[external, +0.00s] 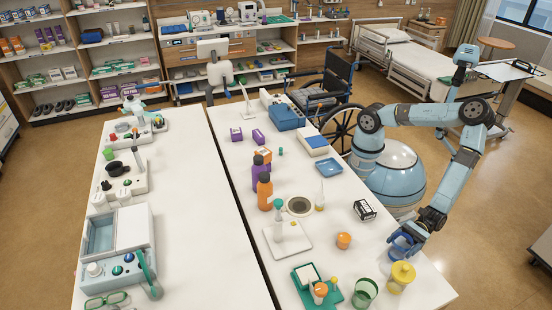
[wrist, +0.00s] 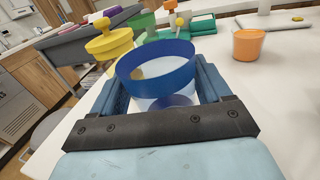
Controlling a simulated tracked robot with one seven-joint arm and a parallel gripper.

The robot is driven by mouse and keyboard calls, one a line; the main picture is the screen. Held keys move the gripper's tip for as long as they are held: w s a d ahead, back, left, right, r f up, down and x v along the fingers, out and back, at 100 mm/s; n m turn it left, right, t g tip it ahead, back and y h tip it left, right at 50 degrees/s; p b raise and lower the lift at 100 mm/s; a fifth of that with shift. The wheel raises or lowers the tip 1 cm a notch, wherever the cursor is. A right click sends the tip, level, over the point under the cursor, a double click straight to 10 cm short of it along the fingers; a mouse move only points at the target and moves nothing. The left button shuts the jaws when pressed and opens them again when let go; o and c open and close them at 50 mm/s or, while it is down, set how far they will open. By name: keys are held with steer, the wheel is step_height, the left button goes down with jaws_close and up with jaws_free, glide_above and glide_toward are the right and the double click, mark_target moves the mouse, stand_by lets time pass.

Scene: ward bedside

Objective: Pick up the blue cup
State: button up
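The blue cup (wrist: 155,68) has a dark blue rim and a pale, see-through-looking body. In the wrist view it stands between the two blue fingers of my gripper (wrist: 163,85). No clear gap shows on either side, but I cannot tell whether the fingers press on it. In the external view my gripper (external: 409,237) reaches down over the blue cup (external: 399,251) near the right edge of the white table. The gripper partly hides the cup. I cannot tell whether the cup's base touches the table.
A yellow lidded jar (external: 400,276) stands close to the cup, with a green cup (external: 364,293) beyond it. An orange cup (external: 343,240) and a black-and-white box (external: 364,210) are nearby. A green tray (external: 333,298) holds small items. Bare white tabletop (external: 428,286) lies right of the jar.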

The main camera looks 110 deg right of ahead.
steer(key=c, duration=0.6)
